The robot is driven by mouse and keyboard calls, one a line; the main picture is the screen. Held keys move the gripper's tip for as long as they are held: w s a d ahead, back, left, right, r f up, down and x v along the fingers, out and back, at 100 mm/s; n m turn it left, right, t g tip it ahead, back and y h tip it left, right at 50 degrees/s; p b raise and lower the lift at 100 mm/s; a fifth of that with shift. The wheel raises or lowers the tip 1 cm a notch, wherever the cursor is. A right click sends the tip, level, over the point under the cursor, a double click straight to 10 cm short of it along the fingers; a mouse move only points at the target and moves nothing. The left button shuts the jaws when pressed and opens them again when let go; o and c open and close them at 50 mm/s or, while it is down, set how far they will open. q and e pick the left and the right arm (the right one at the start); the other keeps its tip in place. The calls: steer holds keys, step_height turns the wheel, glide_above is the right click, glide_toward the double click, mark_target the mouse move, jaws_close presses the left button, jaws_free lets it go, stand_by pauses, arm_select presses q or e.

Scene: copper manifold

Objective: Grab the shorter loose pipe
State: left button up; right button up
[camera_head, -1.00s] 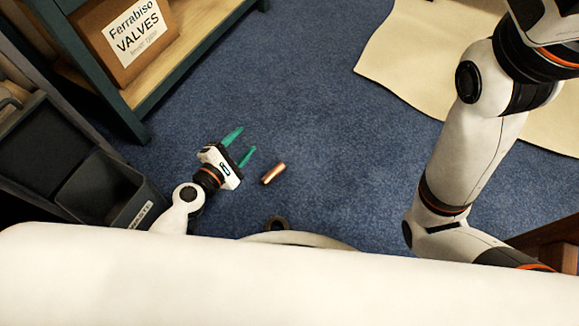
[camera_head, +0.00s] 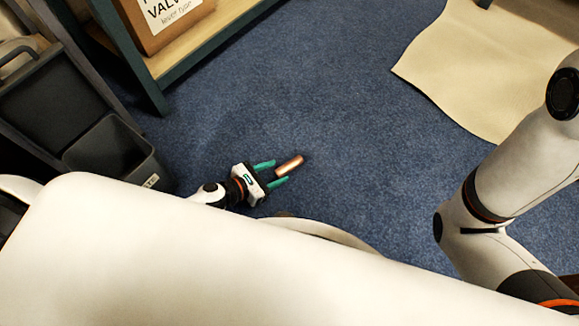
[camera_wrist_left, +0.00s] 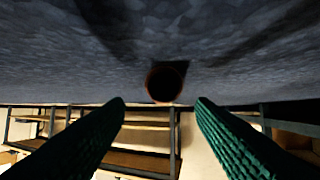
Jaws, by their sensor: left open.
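A short copper pipe (camera_head: 289,165) lies on the blue carpet in the head view. My left gripper (camera_head: 276,173) is low over the carpet with its two teal fingers open, pointing at the pipe's near end. In the left wrist view the pipe (camera_wrist_left: 164,83) shows end-on, centred ahead of the gap between the open fingers (camera_wrist_left: 160,104). My right gripper is outside the views; only part of my right arm shows at the right.
A grey waste bin (camera_head: 113,155) stands at the left. A green-framed shelf (camera_head: 200,55) with a cardboard valve box (camera_head: 150,30) is at the upper left. A cream mat (camera_head: 480,65) lies at the upper right. Open carpet surrounds the pipe.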

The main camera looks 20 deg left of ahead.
mark_target(285, 167)
arm_select(q)
steer(key=b+x, duration=0.2)
steer(key=x, duration=0.2)
steer(key=shift+w+a, duration=0.1)
steer(key=shift+w, duration=0.25)
steer(key=c, duration=1.1)
